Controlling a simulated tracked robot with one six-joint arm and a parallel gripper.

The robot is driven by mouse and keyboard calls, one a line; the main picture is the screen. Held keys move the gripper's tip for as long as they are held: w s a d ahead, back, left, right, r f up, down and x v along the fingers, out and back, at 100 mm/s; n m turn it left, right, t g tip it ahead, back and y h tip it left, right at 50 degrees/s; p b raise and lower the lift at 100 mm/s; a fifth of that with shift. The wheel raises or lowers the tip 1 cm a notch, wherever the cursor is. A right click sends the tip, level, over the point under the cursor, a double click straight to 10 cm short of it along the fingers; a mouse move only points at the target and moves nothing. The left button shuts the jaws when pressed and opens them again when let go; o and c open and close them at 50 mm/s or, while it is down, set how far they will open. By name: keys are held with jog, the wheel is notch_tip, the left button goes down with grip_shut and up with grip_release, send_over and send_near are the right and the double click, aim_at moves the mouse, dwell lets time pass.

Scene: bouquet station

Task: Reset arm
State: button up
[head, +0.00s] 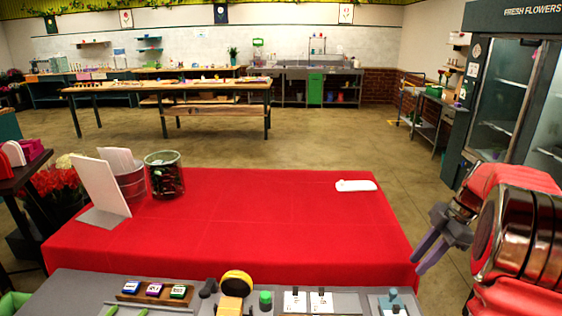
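My gripper (416,266) is at the right of the head view, beside the right edge of the red-covered table (260,215). Its two purple-grey fingers point down and to the left, with a narrow gap between them. Nothing shows between the fingers. My red and dark arm (515,240) is folded close at the right edge of the view, and part of it is cut off by the frame.
On the red table are a glass vase (164,175), white cards (100,185) and a white flat item (356,185). Ink pads (154,289) and small tools lie in front. A flower fridge (505,95) stands at right. Open floor lies beyond the table.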

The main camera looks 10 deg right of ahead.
jog(key=s+a+f+m+h, duration=0.1)
jog(key=s+f+m, duration=0.2)
jog(key=m, duration=0.7)
jog(key=s+a+r+m+t+h, duration=0.1)
jog(key=s+a, duration=0.4)
jog(key=a, duration=0.5)
jog(key=s+a+r+m+t+h, duration=0.1)
jog(key=s+a+r+m+t, duration=0.1)
jog(key=s+a+r, duration=0.3)
jog(key=s+a+r+m+t+h, duration=0.1)
jog(key=s+a, duration=0.4)
jog(key=a, duration=0.9)
notch_tip(320, 180, up, 2)
jog(key=shift+s+a+r+m+t, duration=0.25)
jog(key=shift+s+a+m+t, duration=0.1)
jog(key=shift+m, duration=0.45)
